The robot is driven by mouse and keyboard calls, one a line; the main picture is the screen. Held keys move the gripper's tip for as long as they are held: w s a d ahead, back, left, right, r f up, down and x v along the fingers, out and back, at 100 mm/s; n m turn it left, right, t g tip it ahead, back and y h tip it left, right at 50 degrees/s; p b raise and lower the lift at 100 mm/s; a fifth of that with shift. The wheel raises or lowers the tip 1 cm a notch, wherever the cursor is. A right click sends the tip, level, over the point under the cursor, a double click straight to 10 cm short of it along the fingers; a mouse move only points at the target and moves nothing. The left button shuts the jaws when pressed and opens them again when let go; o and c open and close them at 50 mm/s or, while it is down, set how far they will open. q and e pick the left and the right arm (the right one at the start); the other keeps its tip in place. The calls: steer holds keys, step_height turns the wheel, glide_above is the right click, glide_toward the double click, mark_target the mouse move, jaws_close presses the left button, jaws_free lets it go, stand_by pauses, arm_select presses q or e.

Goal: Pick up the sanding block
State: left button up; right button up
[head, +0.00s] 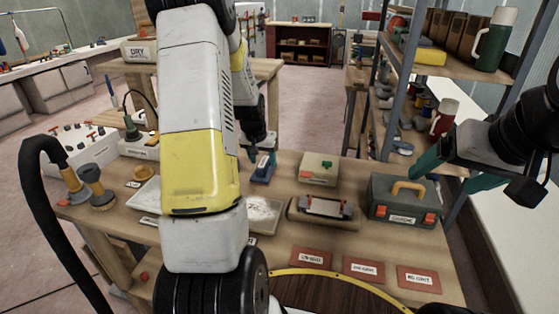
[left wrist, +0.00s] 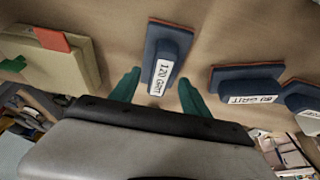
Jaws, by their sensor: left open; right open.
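A blue sanding block (head: 263,169) lies on the wooden table, partly hidden by my left gripper (head: 258,152) above it. In the left wrist view this block, labelled 120 grit (left wrist: 167,55), has a thin reddish base. The open green fingers of the left gripper (left wrist: 158,92) are on either side of its near end, with nothing gripped. An 80 grit block (left wrist: 248,86) and a third blue block (left wrist: 305,100) lie to the right there; my left arm seems to hide them in the head view. My right gripper (head: 453,174) is open and empty above the toolbox.
A pale box with a green cross (head: 320,168) stands beside the block and also shows in the left wrist view (left wrist: 50,62). A grey toolbox (head: 403,202), a tool in a wooden holder (head: 325,208) and red label cards (head: 363,268) are on the table. Shelves (head: 425,75) rise behind.

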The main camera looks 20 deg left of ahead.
arm_select(q)
steer(key=shift+x, duration=1.15)
steer(key=shift+s+f, duration=0.1)
steer(key=shift+f, duration=0.05)
jaws_close()
